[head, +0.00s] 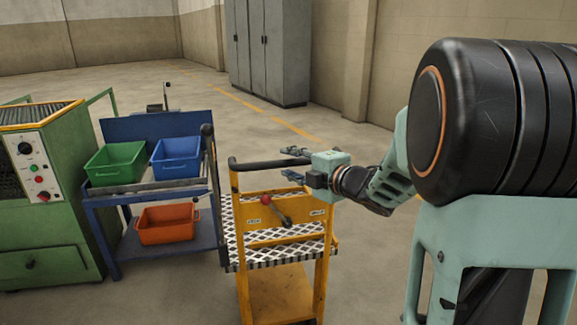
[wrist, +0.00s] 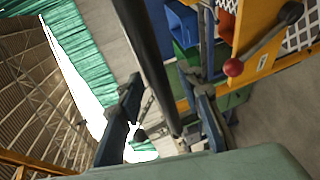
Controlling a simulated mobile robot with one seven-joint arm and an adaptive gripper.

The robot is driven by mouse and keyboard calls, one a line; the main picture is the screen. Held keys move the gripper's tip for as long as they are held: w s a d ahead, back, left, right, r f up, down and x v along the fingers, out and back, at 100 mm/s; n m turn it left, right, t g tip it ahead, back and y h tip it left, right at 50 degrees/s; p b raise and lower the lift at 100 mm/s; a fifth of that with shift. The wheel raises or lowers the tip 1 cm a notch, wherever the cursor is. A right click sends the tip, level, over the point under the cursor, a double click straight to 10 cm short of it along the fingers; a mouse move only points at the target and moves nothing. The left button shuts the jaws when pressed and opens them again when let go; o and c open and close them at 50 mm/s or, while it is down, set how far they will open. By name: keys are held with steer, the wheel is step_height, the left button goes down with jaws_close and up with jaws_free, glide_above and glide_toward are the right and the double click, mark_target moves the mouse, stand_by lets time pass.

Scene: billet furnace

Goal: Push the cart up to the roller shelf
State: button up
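The yellow cart (head: 285,232) stands in the middle of the head view, with a black push bar (head: 262,164) on top and a red-knobbed lever (head: 266,200) on its panel. My gripper (head: 293,164) is at the right end of the push bar. In the wrist view its two fingers (wrist: 167,125) are apart, with the black bar (wrist: 150,55) running between them and gaps visible. Left of the cart is a blue shelf (head: 148,187) with a grey front rail, possibly the roller shelf; I cannot tell whether the cart touches it.
A green bin (head: 116,163) and a blue bin (head: 176,157) sit on the blue shelf, an orange bin (head: 167,223) below. A green machine (head: 50,190) stands at far left. Grey lockers (head: 268,50) are at the back. The floor behind is clear.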

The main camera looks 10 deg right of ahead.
steer(key=shift+w, duration=0.1)
steer(key=shift+c, duration=0.5)
jaws_close()
